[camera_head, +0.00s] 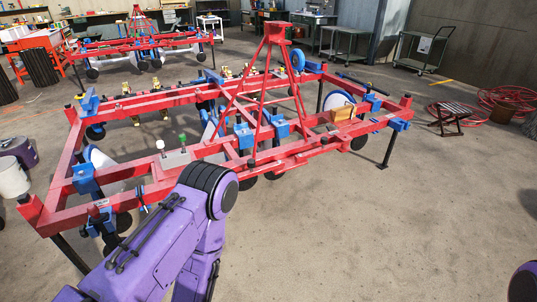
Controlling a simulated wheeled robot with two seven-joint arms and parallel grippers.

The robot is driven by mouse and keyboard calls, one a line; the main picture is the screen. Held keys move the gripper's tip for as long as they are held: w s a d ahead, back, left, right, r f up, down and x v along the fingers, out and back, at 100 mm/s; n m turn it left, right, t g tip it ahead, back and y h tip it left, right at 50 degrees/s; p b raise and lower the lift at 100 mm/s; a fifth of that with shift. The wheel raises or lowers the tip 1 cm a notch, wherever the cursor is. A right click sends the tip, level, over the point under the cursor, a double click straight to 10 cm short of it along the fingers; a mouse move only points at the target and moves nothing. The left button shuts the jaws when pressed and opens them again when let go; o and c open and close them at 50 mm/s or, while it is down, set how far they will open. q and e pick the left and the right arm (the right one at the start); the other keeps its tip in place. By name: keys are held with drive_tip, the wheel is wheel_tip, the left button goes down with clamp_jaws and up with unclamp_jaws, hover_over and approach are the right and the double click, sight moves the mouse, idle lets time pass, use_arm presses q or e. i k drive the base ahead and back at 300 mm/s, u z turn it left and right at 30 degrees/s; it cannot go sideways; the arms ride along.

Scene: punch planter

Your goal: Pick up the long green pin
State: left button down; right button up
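A small pin with a green top (183,138) stands upright on a pale grey plate (176,159) on the red planter frame (110,198). A similar pin with a white top (160,145) stands just left of it. My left arm's purple links rise from the bottom edge and bend just in front of the plate, hiding part of the frame there. The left gripper is not in view. Only a dark and purple part of my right arm shows in the bottom right corner, and its gripper is not in view.
A wooden box (343,107) sits on the planter's right part. A red A-shaped tower (275,75) rises from its middle. Red hose (507,97) lies at the right. The floor at front right is clear.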

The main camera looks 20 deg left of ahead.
sight(182, 138)
drive_tip(key=u, duration=1.5)
